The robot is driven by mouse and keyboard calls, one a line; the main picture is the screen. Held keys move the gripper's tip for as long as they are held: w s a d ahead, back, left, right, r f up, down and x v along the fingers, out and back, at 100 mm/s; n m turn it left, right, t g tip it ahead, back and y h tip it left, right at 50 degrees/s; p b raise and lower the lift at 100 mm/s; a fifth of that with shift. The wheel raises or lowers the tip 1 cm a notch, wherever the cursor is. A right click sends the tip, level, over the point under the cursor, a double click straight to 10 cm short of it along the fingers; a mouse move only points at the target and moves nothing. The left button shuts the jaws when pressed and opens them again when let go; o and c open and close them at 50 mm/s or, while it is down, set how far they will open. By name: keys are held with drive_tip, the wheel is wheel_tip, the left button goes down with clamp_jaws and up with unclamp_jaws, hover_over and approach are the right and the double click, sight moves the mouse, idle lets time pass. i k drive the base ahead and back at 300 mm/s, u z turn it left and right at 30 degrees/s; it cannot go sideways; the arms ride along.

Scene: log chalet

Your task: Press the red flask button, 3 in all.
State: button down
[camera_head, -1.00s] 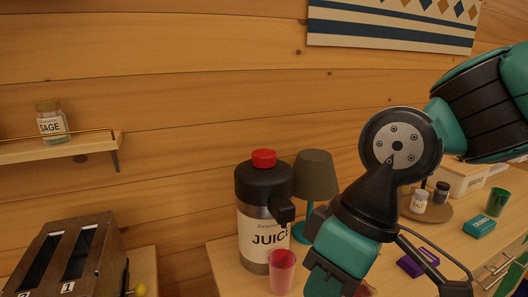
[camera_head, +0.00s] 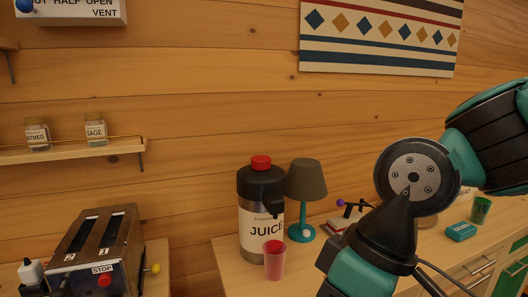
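The juice flask (camera_head: 260,220) stands upright on the wooden counter, with a black top and a white JUICE label. Its red button (camera_head: 261,162) sits on the very top and looks raised. A translucent pink-red cup (camera_head: 274,261) stands just in front of the flask, below its spout; I cannot make out any contents. My arm comes in from the right. My gripper is at or below the lower edge of the picture, to the right of the flask and lower than the button, and its fingers cannot be seen.
A grey lamp (camera_head: 306,182) with a teal base stands right beside the flask. A toaster (camera_head: 98,248) is at the lower left. A shelf (camera_head: 75,152) with spice jars hangs on the wall. A teal box (camera_head: 461,231) and green cup (camera_head: 480,210) stand at the right.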

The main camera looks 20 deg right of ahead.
sight(258, 163)
drive_tip(key=u, duration=0.7)
drive_tip(key=i, duration=0.7)
drive_tip(key=z, duration=0.5)
